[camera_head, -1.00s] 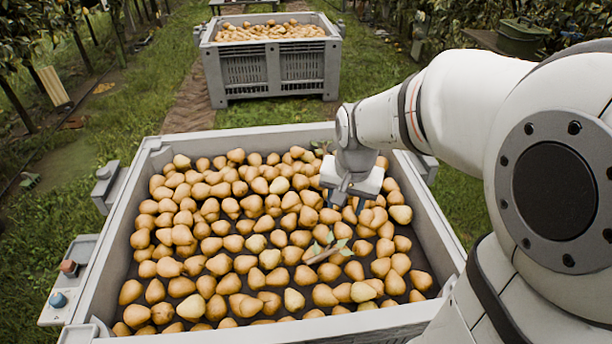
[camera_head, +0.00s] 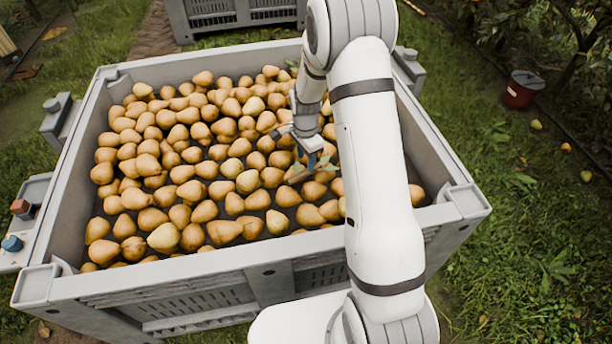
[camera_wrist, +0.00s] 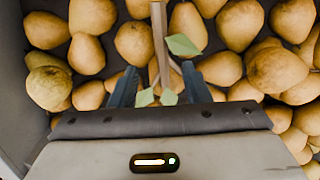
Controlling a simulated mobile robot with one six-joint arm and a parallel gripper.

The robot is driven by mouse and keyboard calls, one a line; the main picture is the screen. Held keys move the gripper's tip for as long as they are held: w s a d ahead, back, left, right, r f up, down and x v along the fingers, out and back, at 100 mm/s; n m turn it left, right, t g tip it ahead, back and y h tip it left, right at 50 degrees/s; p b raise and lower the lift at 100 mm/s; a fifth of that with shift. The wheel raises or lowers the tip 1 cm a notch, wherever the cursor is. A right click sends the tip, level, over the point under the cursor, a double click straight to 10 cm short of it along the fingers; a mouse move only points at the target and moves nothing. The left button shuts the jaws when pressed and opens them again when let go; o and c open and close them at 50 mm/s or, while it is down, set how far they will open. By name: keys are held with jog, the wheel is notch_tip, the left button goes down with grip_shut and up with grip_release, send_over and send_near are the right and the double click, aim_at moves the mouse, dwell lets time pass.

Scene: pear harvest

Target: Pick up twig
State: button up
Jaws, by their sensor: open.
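The twig (camera_wrist: 159,40) is a thin brown stick with green leaves. In the wrist view it runs from the top edge down between the two fingers of my gripper (camera_wrist: 160,80), with leaves near both fingers. My gripper is open, its blue-grey fingers on either side of the twig. I cannot tell how far above the twig they are. In the head view the twig (camera_head: 298,178) lies on the pears at the right of the crate. My gripper (camera_head: 311,164) points down at its leafy end, and my arm hides part of that area.
Many pears (camera_head: 185,150) fill the grey crate (camera_head: 165,283). Its wall (camera_wrist: 12,90) shows at the left of the wrist view. A second crate (camera_head: 232,12) stands behind. A red bucket (camera_head: 522,90) and a few loose pears lie on the grass at right.

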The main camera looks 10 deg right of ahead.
aim_at(305, 172)
jog(key=f+b, duration=0.1)
jog(key=f, duration=0.5)
jog(key=shift+w, duration=0.2)
jog(key=shift+c, duration=0.2)
grip_shut()
